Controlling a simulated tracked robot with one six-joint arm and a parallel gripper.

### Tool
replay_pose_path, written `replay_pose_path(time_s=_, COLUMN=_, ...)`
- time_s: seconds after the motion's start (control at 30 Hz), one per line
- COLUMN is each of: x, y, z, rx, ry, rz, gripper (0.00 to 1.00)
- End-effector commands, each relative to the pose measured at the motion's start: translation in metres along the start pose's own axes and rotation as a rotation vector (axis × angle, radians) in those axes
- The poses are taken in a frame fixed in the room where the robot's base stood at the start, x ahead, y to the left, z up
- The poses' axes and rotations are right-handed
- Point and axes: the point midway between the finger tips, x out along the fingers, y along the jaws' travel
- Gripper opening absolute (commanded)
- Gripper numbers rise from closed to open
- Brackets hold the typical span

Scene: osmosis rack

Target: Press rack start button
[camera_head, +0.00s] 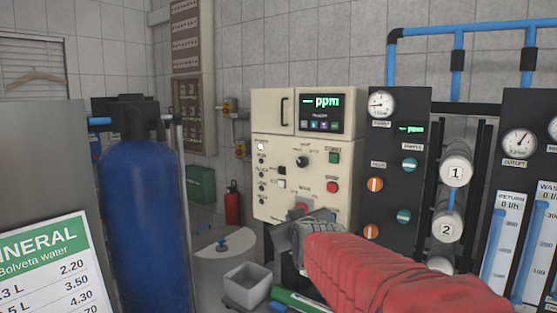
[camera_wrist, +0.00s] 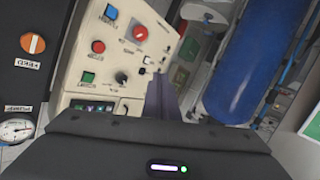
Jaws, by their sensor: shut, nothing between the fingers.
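The cream control cabinet (camera_head: 275,205) stands in the middle of the head view. The wrist view shows the panel turned over, with the green button (camera_wrist: 87,77), red button (camera_wrist: 98,46) and a blue button (camera_wrist: 111,12). My gripper (camera_head: 308,222) is shut and empty, in front of the lower panel, below both buttons in the head view. Its narrow fingers (camera_wrist: 162,82) show in the wrist view. I cannot tell whether they touch the panel.
A black knob (camera_head: 302,162) sits left of the green button; a red selector (camera_wrist: 140,33) shows in the wrist view. A black gauge panel (camera_head: 400,115) stands right of the cabinet. A blue tank (camera_head: 140,215) stands left. A grey bin (camera_head: 247,285) sits below.

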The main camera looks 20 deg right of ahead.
Motion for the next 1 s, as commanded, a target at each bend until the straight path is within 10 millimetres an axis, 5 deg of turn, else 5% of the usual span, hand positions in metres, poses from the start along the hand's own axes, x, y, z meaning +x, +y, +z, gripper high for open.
replay_pose_path(time_s=0.2, x=0.054, y=0.050, z=-0.045, rx=-0.061, ry=0.208, rz=0.072, gripper=0.00)
replay_pose_path(time_s=0.5, x=0.097, y=0.114, z=-0.083, rx=-0.159, ry=0.464, rz=0.174, gripper=0.00)
replay_pose_path(time_s=1.0, x=0.103, y=0.127, z=-0.091, rx=-0.188, ry=0.534, rz=0.194, gripper=0.00)
